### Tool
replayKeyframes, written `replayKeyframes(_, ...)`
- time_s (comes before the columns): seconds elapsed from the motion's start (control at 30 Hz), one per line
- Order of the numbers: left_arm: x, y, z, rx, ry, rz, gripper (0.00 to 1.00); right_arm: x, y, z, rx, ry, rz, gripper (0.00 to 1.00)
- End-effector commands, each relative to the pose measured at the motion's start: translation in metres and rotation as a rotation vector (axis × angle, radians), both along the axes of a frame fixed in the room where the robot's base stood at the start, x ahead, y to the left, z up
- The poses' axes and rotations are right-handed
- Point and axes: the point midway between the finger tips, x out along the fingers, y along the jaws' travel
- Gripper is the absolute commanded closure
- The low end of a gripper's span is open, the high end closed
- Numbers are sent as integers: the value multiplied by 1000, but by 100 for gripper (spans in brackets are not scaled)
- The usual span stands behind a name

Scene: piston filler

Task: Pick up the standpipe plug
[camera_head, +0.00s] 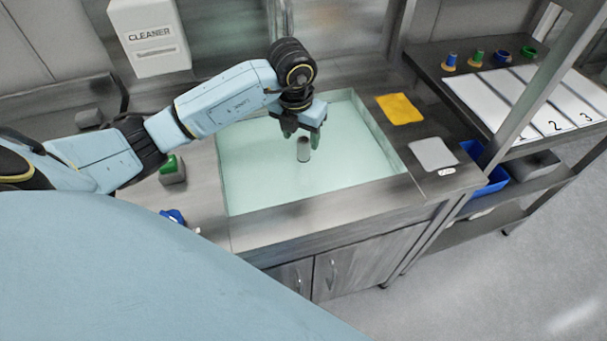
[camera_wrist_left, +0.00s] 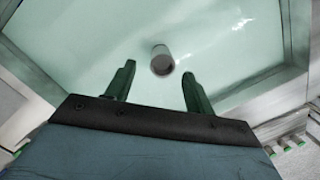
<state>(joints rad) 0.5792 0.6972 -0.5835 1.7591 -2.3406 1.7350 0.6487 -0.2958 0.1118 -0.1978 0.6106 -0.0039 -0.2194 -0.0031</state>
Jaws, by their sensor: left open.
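The standpipe plug (camera_head: 303,149) is a small grey upright cylinder in the pale green sink basin (camera_head: 260,180). In the left wrist view the plug (camera_wrist_left: 162,60) shows beyond the fingertips, roughly centred between them. My left gripper (camera_head: 302,138) is above the basin, close to the plug in the head view. In the left wrist view my left gripper (camera_wrist_left: 157,78) has its two dark green fingers spread apart with nothing between them. Whether the fingertips are level with the plug's top I cannot tell. My right gripper is in neither view.
A yellow cloth (camera_head: 399,108) and a grey pad (camera_head: 433,153) lie on the counter right of the basin. A green-topped block (camera_head: 172,169) and a blue object (camera_head: 174,216) lie left of it. A shelf with numbered white panels (camera_head: 535,100) stands at right.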

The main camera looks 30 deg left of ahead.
Motion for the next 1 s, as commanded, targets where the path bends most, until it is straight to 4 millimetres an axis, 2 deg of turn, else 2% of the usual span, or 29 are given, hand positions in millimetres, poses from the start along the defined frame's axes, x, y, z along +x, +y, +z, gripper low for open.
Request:
replayKeyframes(0.37, 13, -1, -47, -2, 1, 2, 46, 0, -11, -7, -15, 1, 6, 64)
replayKeyframes(0.67, 14, -1, -51, -1, -1, -1, 46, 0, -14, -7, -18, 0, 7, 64)
replayKeyframes(1.0, 14, -1, -51, -1, -1, 0, 90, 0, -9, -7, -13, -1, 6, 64)
